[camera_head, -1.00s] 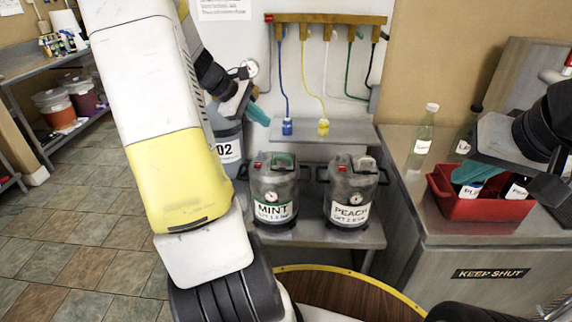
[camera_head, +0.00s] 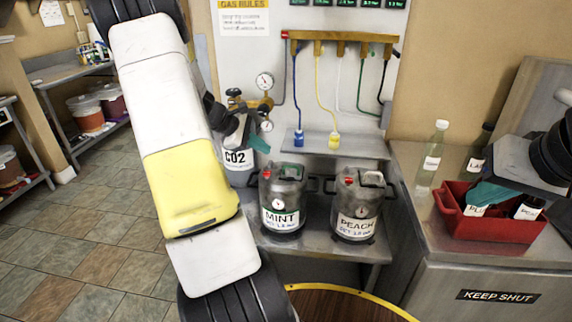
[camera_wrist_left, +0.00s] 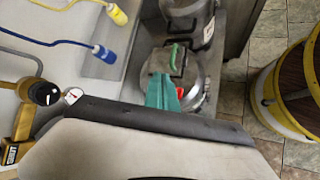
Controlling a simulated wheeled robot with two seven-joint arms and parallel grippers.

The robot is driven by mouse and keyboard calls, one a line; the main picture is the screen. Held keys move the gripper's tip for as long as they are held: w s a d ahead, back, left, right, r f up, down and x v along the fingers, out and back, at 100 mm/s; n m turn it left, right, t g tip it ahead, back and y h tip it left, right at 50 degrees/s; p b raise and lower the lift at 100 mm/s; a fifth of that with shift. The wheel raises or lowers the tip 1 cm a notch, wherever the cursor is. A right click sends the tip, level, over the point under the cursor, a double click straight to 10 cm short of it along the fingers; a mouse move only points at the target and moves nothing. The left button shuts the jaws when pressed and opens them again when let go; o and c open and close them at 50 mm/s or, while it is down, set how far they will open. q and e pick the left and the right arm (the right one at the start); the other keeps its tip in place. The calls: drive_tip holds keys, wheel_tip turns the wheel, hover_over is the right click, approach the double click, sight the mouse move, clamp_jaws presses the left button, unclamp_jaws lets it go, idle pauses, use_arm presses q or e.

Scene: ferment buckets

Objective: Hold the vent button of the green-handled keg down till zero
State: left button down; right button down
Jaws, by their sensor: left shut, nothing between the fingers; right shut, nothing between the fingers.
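The mint keg (camera_head: 284,200) is a grey metal keg with a round gauge on its front; it stands on the low steel shelf. Its green handle (camera_wrist_left: 174,58) shows in the left wrist view, with a red part (camera_wrist_left: 180,92) near it, partly behind my fingers. My left gripper (camera_head: 258,143) is shut and empty, above and slightly left of this keg, seemingly apart from it. Its teal fingertips (camera_wrist_left: 161,93) overlap the keg's lid in the left wrist view. My right gripper (camera_head: 488,194) is shut and empty, in front of the red crate at the right.
The peach keg (camera_head: 357,204) stands just right of the mint keg. A CO2 cylinder (camera_head: 238,172) with gauges is at the left. A red crate (camera_head: 490,226) with bottles and a glass bottle (camera_head: 432,154) stand on the right counter.

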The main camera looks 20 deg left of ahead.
sight(264, 173)
use_arm(q)
drive_tip(key=shift+f, duration=2.8)
drive_tip(key=shift+f, duration=0.15)
drive_tip(key=shift+f, duration=0.25)
drive_tip(key=shift+f, duration=0.6)
idle(1.0)
drive_tip(key=shift+r, duration=1)
drive_tip(key=shift+r, duration=0.1)
drive_tip(key=shift+r, duration=2.4)
